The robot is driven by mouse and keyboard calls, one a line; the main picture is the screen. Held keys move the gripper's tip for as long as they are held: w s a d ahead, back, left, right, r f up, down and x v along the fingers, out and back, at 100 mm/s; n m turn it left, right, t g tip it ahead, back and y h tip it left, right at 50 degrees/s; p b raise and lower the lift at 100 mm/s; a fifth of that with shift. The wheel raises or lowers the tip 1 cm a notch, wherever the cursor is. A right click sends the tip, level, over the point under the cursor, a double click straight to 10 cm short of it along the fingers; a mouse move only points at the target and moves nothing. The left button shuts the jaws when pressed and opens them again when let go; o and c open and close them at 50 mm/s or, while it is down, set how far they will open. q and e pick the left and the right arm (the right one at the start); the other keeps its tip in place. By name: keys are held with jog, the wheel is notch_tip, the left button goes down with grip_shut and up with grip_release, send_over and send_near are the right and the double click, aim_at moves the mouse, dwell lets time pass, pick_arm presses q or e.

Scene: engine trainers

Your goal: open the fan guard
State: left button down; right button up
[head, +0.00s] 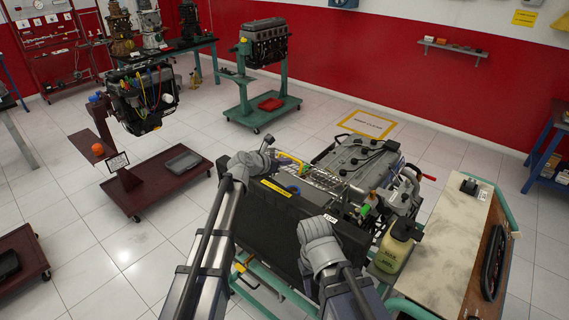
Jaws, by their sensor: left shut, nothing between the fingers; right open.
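The engine trainer (362,165) stands in front of me on a green frame. A large black radiator-like panel (275,222) faces me at its near side, with a yellow label (275,188) along its top edge. Behind the panel I see pale bars or mesh (318,176) and a yellow curved part (291,159); I cannot tell which part is the fan guard or whether it is open. My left gripper (267,147) is shut and empty near the panel's far-left corner. My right gripper (318,220) is open at the panel's near-right top edge. Its fingers are mostly hidden.
A bottle of yellowish liquid (393,248) stands at the engine's right, beside a pale worktop (448,250). A dark red trolley (160,185) carrying another engine stands at the left. A green engine stand (262,108) is behind.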

pick_arm(q)
jog(key=w+d+r+p, duration=0.6)
jog(key=w+d+r, duration=0.1)
jog(key=w, duration=0.2)
jog(key=shift+w+r, duration=0.2)
jog(key=shift+r, duration=0.1)
jog(key=shift+p, duration=0.3)
dwell(0.8)
jog(key=s+f+p+v, duration=0.1)
jog(key=p+v, duration=0.2)
jog(key=v, duration=0.7)
jog(key=t+h+b, duration=0.1)
jog(key=b, duration=1.5)
send_near(278, 185)
jog(key=d+r, duration=0.1)
jog(key=b+x, duration=0.1)
jog(key=x, duration=0.2)
jog(key=b+x, duration=0.1)
jog(key=x, duration=0.2)
jog(key=r+b+x, duration=0.1)
jog(key=x, duration=0.2)
jog(key=shift+w+a+f, duration=0.1)
jog(key=shift+w+a, duration=0.05)
jog(key=shift+w, duration=0.25)
jog(key=shift+b+x, duration=0.35)
jog(key=shift+x, duration=0.5)
